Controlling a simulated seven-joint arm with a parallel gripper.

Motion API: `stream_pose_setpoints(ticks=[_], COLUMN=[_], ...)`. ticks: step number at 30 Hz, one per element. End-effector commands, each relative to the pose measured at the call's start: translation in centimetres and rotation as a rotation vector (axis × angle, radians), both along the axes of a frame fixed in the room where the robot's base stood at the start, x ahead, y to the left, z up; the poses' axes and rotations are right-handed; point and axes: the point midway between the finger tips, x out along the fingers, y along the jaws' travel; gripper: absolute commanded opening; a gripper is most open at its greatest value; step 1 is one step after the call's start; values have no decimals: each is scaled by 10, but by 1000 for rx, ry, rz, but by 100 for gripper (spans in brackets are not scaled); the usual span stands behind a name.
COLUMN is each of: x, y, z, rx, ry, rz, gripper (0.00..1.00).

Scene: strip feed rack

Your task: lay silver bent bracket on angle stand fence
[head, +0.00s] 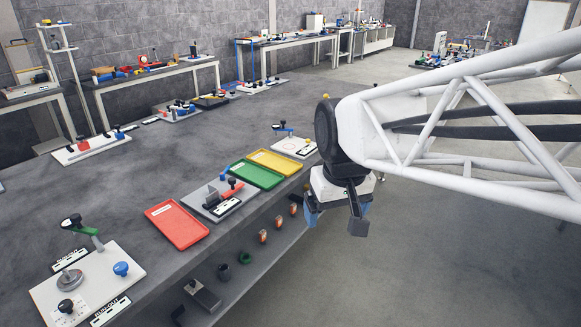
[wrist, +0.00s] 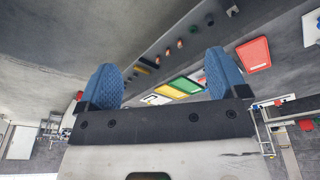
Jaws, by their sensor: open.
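My gripper (head: 335,216) hangs beyond the front edge of the workbench, to the right of the trays, over open floor. Its two blue-padded fingers are wide apart and empty in the wrist view (wrist: 163,80). A grey fixture (head: 206,206) with an upright plate and a red lever sits on the bench between the red and green trays. It may be the angle stand; its fence is too small to make out. I cannot pick out the silver bent bracket for certain in either view.
A red tray (head: 177,226), a green tray (head: 257,175) and a yellow tray (head: 275,163) lie along the bench edge. A white board (head: 88,285) with knobs is at the near left. Several small parts, including a grey block (head: 202,294), sit below the benchtop.

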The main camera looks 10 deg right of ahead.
Motion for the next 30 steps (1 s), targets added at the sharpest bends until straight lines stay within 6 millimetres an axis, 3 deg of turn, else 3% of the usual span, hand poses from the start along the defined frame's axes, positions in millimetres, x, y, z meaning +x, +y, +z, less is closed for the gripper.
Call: stream_pose_setpoints(ticks=[6, 12, 18, 30], x=[-58, -91, -102, -102], y=[-15, -21, -23, -23], z=[-18, -32, -38, -38], rx=[8, 13, 15, 15], ry=[-23, -36, -39, -39], rz=[-72, -118, -132, -132], gripper=[92, 92, 92, 92])
